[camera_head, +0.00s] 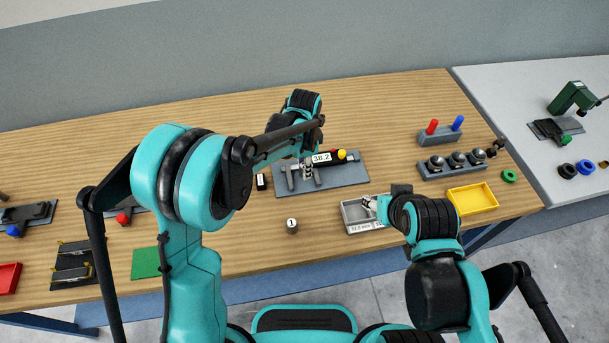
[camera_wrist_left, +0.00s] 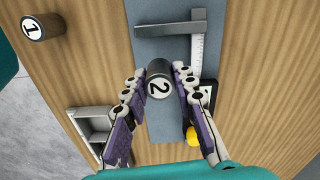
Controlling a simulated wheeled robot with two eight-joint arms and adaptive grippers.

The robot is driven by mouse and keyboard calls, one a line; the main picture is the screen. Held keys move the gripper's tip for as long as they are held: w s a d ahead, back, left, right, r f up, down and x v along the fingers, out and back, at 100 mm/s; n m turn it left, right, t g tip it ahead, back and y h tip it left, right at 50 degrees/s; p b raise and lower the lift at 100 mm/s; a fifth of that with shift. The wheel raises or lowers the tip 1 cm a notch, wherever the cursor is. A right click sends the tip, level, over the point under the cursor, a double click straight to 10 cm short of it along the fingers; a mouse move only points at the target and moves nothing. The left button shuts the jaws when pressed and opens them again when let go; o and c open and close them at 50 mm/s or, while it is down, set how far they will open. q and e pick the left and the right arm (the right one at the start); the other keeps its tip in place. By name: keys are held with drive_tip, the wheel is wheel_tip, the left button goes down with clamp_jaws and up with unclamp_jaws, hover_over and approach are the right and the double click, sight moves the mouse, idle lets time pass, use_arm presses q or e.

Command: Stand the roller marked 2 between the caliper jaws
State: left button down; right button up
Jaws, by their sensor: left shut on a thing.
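The roller marked 2 (camera_wrist_left: 159,83) is a dark cylinder with a white numbered face, held between the two fingers of my left gripper (camera_wrist_left: 159,88). In the head view my left gripper (camera_head: 307,168) is over the caliper plate, and the roller is hard to make out there. The caliper (camera_wrist_left: 170,29) shows one grey jaw and its scale just beyond the roller in the left wrist view. In the head view its display (camera_head: 322,158) reads about 38.2, with a yellow knob (camera_head: 341,154). My right gripper (camera_head: 370,204) is at the grey tray; its fingers are too small to judge.
The roller marked 1 (camera_head: 292,226) stands on the bench left of the grey tray (camera_head: 350,222). A yellow tray (camera_head: 472,199), a rack with several dark rollers (camera_head: 450,172) and a stand with red and blue pegs (camera_head: 440,139) are on the right.

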use_arm(q)
drive_tip(key=shift+f+b, duration=0.6)
drive_tip(key=shift+f, duration=1.4)
drive_tip(key=shift+f, duration=0.1)
drive_tip(key=c, duration=1.2)
unclamp_jaws()
